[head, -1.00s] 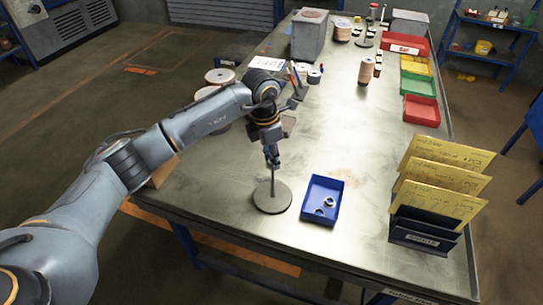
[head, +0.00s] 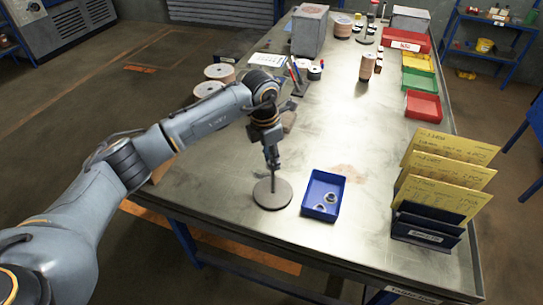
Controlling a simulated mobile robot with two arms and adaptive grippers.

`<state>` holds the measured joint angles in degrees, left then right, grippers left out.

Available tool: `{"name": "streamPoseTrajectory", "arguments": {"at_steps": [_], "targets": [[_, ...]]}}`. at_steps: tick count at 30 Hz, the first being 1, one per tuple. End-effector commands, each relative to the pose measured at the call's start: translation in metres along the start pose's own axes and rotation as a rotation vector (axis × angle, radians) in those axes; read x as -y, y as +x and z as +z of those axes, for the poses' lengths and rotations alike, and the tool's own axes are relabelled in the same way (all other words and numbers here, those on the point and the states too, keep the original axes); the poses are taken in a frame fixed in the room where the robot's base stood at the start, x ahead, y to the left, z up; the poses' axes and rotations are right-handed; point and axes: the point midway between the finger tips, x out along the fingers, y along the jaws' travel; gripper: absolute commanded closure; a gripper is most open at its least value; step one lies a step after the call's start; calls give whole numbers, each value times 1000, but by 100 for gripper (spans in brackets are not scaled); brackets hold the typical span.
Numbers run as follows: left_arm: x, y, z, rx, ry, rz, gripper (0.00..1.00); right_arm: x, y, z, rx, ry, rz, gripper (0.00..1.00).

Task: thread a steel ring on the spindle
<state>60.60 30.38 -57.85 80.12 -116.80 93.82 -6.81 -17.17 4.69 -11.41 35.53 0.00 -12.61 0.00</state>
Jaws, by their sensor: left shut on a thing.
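The spindle stands upright on a round grey base (head: 272,193) near the front of the metal table. My left gripper (head: 272,166) is at the upper part of the spindle rod, pointing down. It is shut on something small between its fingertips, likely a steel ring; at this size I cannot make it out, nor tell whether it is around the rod. A blue bin (head: 311,208) stands just right of the spindle base. Steel rings (head: 329,197) lie in it. My right gripper is not in view.
A black file rack (head: 425,229) with yellow cards (head: 440,184) stands at the right. Red (head: 422,106), yellow and green trays line the right edge farther back. Spools (head: 220,72) and a grey block (head: 309,32) are at the back left. The table's middle is clear.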

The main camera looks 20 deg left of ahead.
Motion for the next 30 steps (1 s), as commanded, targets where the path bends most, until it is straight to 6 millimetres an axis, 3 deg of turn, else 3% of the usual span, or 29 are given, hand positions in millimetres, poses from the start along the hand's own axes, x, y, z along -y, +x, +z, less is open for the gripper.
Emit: {"name": "streamPoseTrajectory", "arguments": {"at_steps": [30], "targets": [[0,75,-9,-1,0,-1,85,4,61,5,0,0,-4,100]]}}
